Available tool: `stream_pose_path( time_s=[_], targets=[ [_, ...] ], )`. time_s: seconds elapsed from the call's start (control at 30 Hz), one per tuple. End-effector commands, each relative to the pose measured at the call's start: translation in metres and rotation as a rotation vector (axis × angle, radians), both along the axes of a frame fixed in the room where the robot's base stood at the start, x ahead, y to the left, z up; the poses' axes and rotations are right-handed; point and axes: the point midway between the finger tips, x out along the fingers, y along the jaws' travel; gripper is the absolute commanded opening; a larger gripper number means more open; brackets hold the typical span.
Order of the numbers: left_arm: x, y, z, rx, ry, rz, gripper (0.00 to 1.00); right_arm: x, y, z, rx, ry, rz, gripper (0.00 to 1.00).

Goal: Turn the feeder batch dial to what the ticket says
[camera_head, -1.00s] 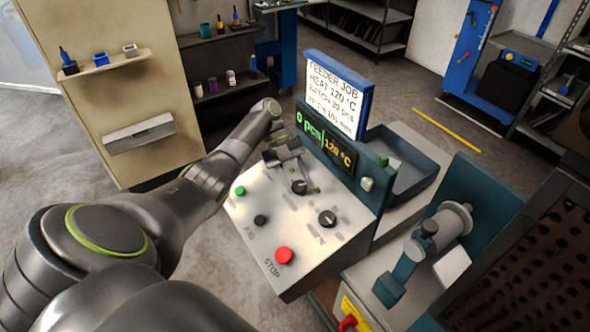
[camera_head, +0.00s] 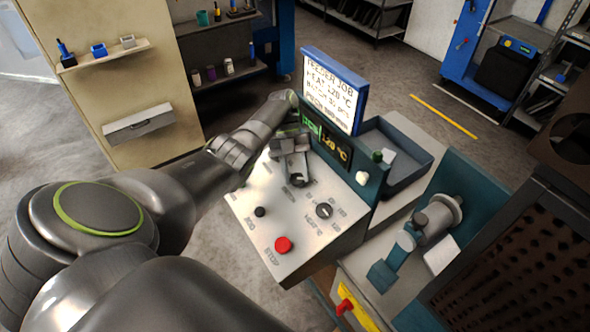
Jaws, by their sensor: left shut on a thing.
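The feeder panel (camera_head: 290,222) has a black upper dial (camera_head: 299,181), taken as the batch dial, and a lower black dial (camera_head: 324,210) with heat marks. My left gripper (camera_head: 295,167) reaches down over the upper dial and is shut on it, hiding part of it. The ticket (camera_head: 333,92) stands above, reading FEEDER JOB, HEAT 120 °C and a batch line in pcs whose number is too blurred to be sure of. The display (camera_head: 327,142) shows 120 °C; its pcs figure is partly hidden by my left arm. My right gripper is out of view.
A red stop button (camera_head: 283,245) and a small black button (camera_head: 260,212) sit on the panel near the dials. A dark tray (camera_head: 400,165) lies behind the panel. A teal clamp device (camera_head: 418,235) stands to the right.

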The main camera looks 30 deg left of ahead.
Motion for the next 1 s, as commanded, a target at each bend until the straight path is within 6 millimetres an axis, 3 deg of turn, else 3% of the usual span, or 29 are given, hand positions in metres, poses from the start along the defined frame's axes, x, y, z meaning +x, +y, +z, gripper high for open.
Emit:
stream_pose_path(
  time_s=[0.57,0.6,0.73,1.0],
  targets=[
    [-0.0048,-0.0036,-0.0059,0.001,0.014,-0.032,0.15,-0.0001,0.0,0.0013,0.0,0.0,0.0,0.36],
    [-0.0048,-0.0035,-0.0058,0.001,0.014,-0.032,0.41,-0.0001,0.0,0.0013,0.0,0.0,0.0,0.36],
    [-0.0036,-0.0025,-0.0044,0.003,0.01,-0.032,0.58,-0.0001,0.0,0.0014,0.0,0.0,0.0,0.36],
    [-0.002,-0.0016,-0.0019,0.006,0.005,-0.03,0.59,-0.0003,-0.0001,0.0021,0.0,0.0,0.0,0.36]
  ],
)
